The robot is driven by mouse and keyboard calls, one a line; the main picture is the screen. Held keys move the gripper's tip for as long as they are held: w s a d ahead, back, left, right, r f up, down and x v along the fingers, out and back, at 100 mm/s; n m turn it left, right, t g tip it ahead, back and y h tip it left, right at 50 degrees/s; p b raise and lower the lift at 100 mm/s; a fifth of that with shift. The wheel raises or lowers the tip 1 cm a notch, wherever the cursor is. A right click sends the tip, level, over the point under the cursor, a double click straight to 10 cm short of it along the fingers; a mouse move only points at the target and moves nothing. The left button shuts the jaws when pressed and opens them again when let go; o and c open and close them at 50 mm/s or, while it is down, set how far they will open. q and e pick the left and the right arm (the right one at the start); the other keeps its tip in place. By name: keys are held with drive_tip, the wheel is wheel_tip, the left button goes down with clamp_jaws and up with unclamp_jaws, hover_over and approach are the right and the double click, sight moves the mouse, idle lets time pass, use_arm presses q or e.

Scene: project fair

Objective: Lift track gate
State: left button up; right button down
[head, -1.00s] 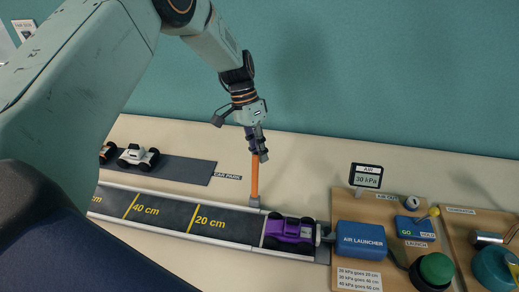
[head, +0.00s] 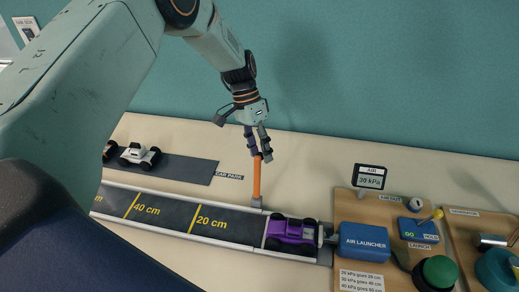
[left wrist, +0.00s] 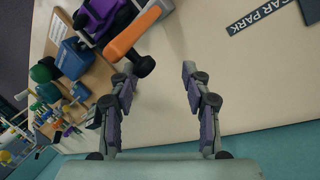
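The track gate's orange bar (head: 257,180) stands upright at the far edge of the track (head: 165,214), beside the purple car (head: 291,232). In the left wrist view the orange bar (left wrist: 134,33) points up toward the camera, near the left finger. My left gripper (head: 261,157) is at the top of the bar with its fingers apart. In the left wrist view my left gripper (left wrist: 157,73) is open with nothing between its fingers. Whether a finger touches the bar I cannot tell. My right gripper is not in view.
The blue air launcher (head: 363,241) sits at the track's right end, with a green button (head: 438,271) and an air display (head: 370,177) on its board. A white car (head: 139,156) stands on the car park strip (head: 190,168) behind the track. The tabletop behind the gate is clear.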

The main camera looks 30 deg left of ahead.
use_arm(q)
drive_tip(key=shift+w+a, duration=0.1)
idle(0.3)
drive_tip(key=v, duration=1.2)
drive_tip(key=shift+f, duration=0.1)
idle(0.5)
